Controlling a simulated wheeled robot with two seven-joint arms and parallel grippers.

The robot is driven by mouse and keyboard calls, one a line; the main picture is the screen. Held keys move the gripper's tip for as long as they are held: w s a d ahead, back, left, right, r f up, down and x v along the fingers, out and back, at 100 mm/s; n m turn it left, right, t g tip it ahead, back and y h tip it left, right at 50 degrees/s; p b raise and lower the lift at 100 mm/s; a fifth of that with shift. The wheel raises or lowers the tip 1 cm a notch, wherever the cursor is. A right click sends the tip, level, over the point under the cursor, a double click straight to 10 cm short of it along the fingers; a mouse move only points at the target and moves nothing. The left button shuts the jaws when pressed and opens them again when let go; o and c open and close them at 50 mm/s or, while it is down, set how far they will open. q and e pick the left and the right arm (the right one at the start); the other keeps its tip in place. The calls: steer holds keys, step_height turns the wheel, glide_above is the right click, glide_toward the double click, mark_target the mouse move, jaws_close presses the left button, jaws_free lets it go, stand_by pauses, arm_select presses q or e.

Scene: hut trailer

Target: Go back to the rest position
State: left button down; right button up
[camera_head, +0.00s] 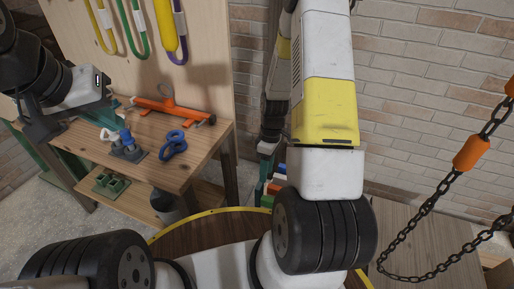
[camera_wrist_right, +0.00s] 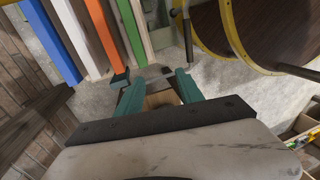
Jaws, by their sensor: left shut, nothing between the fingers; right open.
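My left gripper (camera_head: 108,112) reaches in from the left of the head view, over the workbench (camera_head: 205,150). Its teal fingers are close together, with nothing seen between them. They are near the orange tool and the blue-and-white piece on the bench; I cannot tell whether they touch. My right arm, white and yellow, rises in the middle of the head view and folds back down behind itself. My right gripper (camera_wrist_right: 158,88) shows in the right wrist view with its teal fingers apart and empty. It points down towards coloured boards and grey floor.
On the bench are an orange tool (camera_head: 172,109), a blue-and-white piece (camera_head: 124,147) and blue rings (camera_head: 173,145). Coloured boards (camera_wrist_right: 93,38) stand close to my right gripper. A yellow-rimmed round surface (camera_wrist_right: 275,25) is beside them. A chain (camera_head: 437,200) hangs at the right.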

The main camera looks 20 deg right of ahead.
steer(key=shift+w+d+r, duration=0.15)
steer(key=shift+w+d, duration=0.1)
steer(key=shift+w, duration=0.05)
step_height(320, 180, up, 20)
steer(key=a+m+t, duration=0.3)
steer(key=m, duration=0.1)
steer(key=s+a+r+m+t, duration=0.3)
steer(key=s+r+m+t, duration=0.2)
steer(key=s+r, duration=0.8)
step_height(320, 180, up, 4)
steer(key=shift+s+f+m+y, duration=0.15)
steer(key=shift+s+m+y, duration=0.25)
steer(key=shift+a, duration=0.1)
